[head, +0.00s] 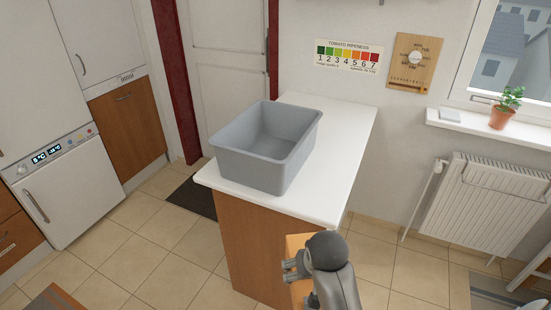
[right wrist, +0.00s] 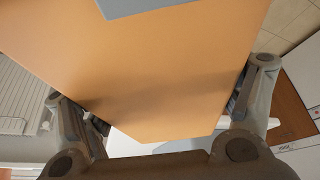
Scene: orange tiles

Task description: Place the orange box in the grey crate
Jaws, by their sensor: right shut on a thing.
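The grey crate (head: 262,170) stands upright and looks empty on the white top of the counter. My right gripper (head: 292,272) is in front of the counter's near end, lower in the picture than the crate. It is shut on the orange box (head: 297,243), which is mostly hidden behind the gripper and arm in the head view. In the right wrist view the orange box (right wrist: 165,75) fills the space between the two fingers (right wrist: 165,105), with a grey-blue patch at its top edge. My left gripper is not in view.
The white counter top (head: 335,130) has free room behind and to the right of the crate. A potted plant (head: 505,108) stands on the window sill. A radiator (head: 490,205) is on the right wall. White appliances (head: 65,185) stand at the left.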

